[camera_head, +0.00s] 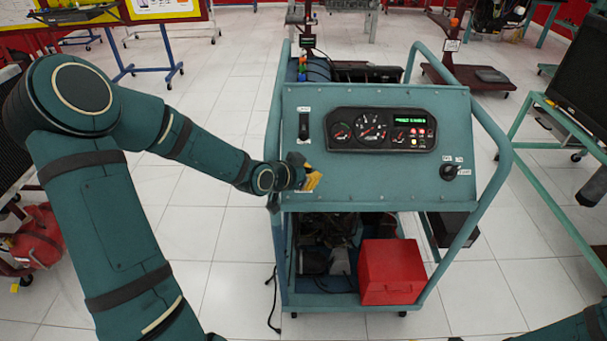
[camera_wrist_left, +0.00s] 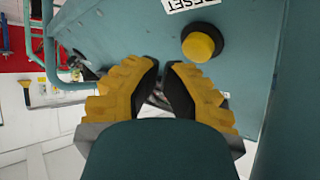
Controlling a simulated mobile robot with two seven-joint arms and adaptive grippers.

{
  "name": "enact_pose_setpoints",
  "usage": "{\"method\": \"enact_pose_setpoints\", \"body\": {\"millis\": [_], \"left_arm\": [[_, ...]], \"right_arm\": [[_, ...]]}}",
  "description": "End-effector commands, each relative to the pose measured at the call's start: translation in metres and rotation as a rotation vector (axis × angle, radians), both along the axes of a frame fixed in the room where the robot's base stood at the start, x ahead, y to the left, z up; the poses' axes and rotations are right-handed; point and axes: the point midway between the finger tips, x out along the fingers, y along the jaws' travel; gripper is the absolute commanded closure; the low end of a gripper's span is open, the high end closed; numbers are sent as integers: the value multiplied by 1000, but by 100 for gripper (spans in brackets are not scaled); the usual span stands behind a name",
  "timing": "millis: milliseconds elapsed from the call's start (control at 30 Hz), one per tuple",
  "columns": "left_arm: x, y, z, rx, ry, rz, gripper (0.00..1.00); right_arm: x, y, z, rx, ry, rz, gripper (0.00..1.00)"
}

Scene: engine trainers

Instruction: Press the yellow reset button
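The yellow reset button (camera_wrist_left: 199,46), in a round black collar, sits on the teal panel below a white RESET label (camera_wrist_left: 190,4) in the left wrist view. In the head view I cannot make it out; my left wrist and gripper cover that part of the panel. My left gripper (camera_wrist_left: 166,68) has yellow ribbed fingers with black pads. Its tips are nearly together with nothing held, below and left of the button in the wrist view and apart from it. The gripper (camera_head: 313,180) is at the panel's lower left in the head view. My right gripper is out of view.
The panel (camera_head: 390,185) carries a gauge cluster (camera_head: 381,130), a black switch (camera_head: 304,126) at upper left and a rotary key switch (camera_head: 450,172) at right. Teal tube rails (camera_head: 497,160) frame the trainer. A red box (camera_head: 392,272) sits on its lower shelf.

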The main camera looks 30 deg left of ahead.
Motion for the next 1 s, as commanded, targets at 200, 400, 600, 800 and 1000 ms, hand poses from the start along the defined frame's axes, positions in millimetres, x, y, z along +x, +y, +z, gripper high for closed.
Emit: {"method": "enact_pose_setpoints", "body": {"millis": [200, 400, 600, 800, 1000], "left_arm": [[4, 2, -5, 0, 0, 0, 100], [5, 3, -6, 0, 0, 0, 100], [5, 3, -6, 0, 0, 0, 100], [6, 3, -7, 0, 0, 0, 100], [7, 4, -9, 0, 0, 0, 100]], "right_arm": [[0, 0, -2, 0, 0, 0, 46], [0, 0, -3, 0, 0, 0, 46], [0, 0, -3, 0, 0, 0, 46], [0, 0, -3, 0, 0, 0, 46], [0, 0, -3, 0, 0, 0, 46]]}}
